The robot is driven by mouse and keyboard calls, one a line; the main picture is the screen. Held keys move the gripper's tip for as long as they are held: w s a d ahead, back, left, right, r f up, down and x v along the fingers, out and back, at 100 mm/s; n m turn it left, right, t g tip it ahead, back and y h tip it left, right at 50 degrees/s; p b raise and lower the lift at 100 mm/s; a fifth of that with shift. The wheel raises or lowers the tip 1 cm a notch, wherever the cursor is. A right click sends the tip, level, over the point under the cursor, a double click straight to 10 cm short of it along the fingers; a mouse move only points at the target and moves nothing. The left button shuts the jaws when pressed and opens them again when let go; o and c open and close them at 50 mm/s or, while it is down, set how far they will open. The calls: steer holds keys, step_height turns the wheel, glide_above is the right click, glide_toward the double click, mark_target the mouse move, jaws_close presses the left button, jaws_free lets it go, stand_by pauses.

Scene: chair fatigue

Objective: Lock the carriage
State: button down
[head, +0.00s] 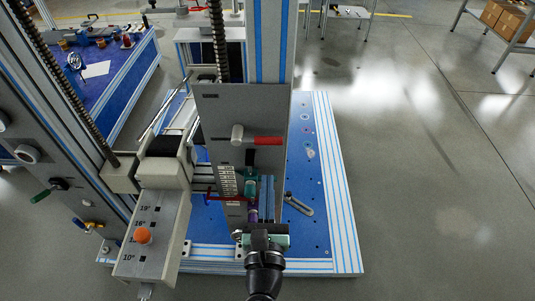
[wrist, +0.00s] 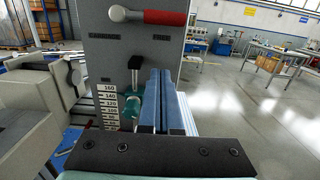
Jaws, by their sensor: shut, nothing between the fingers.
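The carriage is probably the grey upright plate (head: 215,112), which also fills the upper middle of the wrist view (wrist: 105,50). On it sits a lever with a pale round pivot (head: 237,133) and a red handle (head: 268,140) lying nearly level, pointing right. In the wrist view the red handle (wrist: 165,18) is at the top. My gripper (head: 267,180) is shut and empty, below the lever and apart from it. Its two blue fingers (wrist: 160,75) lie together in front of the plate's lower right part.
A numbered scale (wrist: 106,105), a black-topped pin (wrist: 134,63) and a teal part (wrist: 124,108) are just left of my fingers. An angle-marked block (head: 155,215) with an orange knob (head: 142,235) stands left. Open floor (head: 430,190) lies right of the blue base (head: 325,215).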

mark_target(260, 140)
steer(key=shift+w+r+p, duration=1.8)
steer(key=shift+r+p, duration=0.25)
steer(key=shift+p, duration=0.05)
steer(key=shift+d+r+n, duration=0.1)
steer(key=shift+r+n, duration=0.2)
steer(key=shift+n, duration=0.8)
